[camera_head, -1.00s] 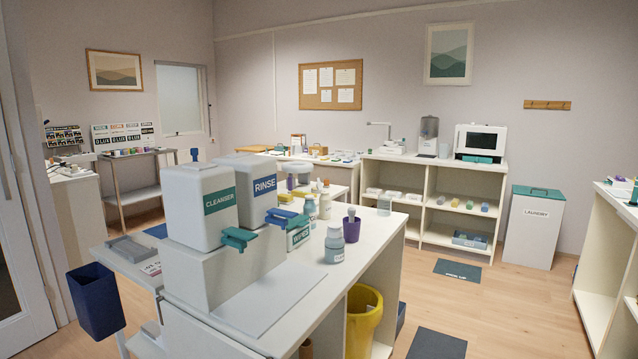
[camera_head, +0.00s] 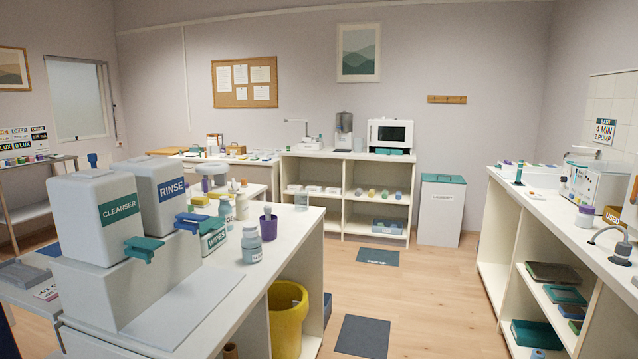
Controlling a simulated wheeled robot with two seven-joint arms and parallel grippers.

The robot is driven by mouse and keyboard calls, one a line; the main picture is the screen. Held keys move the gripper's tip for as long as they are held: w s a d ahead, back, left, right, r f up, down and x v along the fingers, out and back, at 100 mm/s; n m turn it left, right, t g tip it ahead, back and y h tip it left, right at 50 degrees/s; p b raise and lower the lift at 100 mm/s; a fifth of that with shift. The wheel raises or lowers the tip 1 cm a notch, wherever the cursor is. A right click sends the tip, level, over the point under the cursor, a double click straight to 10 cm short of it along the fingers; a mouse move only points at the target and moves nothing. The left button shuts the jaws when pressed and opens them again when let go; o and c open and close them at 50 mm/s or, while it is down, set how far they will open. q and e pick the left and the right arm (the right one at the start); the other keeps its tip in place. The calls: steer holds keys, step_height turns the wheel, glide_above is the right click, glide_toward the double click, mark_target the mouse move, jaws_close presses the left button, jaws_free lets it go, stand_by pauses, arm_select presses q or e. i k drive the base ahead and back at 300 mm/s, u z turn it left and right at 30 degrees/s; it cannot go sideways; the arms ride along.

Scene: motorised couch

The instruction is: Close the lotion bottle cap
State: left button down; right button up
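No bottle can be read as lotion at this size. A blue-grey capped bottle (camera_head: 251,243) with a small label stands upright on the near white counter (camera_head: 215,318). A similar bottle (camera_head: 225,211) stands farther back, partly hidden by the teal wipes box (camera_head: 213,240). A small green-capped bottle (camera_head: 519,174) stands on the right counter (camera_head: 540,208). I cannot tell whether any cap is open. Neither of my grippers is in view.
Cleanser (camera_head: 108,230) and rinse (camera_head: 168,200) dispensers stand at the near counter's left. A purple cup (camera_head: 268,228) holds a tool. A yellow bin (camera_head: 287,318) sits below. A laundry bin (camera_head: 441,212) stands at the back. The floor (camera_head: 420,300) between the counters is mostly clear.

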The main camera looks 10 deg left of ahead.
mark_target(241, 199)
steer(key=z, duration=0.1)
steer(key=i, duration=5.5)
steer(key=u, duration=4.8)
